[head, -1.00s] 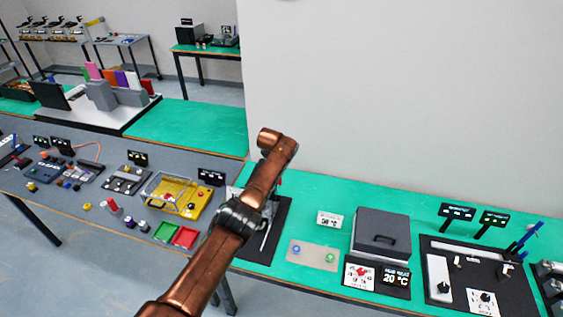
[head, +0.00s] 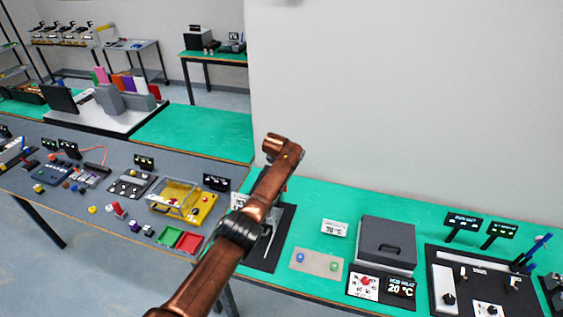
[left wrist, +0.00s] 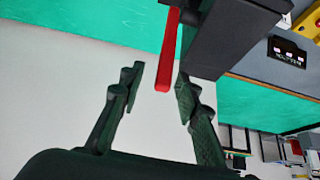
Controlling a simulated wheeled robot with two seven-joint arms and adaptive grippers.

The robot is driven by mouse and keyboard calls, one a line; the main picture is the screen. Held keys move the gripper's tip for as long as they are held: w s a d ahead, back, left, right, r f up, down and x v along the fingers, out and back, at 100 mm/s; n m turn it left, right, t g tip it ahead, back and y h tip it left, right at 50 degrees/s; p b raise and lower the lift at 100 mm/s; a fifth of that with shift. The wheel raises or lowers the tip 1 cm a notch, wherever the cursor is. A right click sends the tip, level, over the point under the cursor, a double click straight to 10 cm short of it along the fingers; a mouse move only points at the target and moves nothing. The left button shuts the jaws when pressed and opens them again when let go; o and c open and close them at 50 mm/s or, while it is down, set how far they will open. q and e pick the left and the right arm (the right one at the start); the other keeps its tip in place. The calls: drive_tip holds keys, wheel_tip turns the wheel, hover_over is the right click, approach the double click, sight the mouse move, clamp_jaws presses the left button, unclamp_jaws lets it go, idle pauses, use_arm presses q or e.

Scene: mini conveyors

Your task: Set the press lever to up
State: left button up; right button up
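The press lever (left wrist: 168,52) is a red bar in the left wrist view, beside the dark press body (left wrist: 222,38). My left gripper (left wrist: 160,82) is open, with its two dark fingers apart. The lever's free end lies between the fingertips, with a gap visible on both sides in this view. In the head view my copper-coloured arm covers most of the press, and only its dark base (head: 283,238) shows clearly. The left gripper and the lever cannot be made out there. My right gripper is in neither view.
Right of the press base, the green bench (head: 330,200) carries a plate with blue and green buttons (head: 317,263) and a grey lidded box (head: 387,240). To the left are a yellow clear-lidded tray (head: 200,208) and red and green bins (head: 188,243). A bare wall stands behind.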

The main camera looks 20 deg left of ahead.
use_arm(q)
drive_tip(key=v, duration=1)
drive_tip(key=shift+s+a+r, duration=0.2)
drive_tip(key=shift+r, duration=0.05)
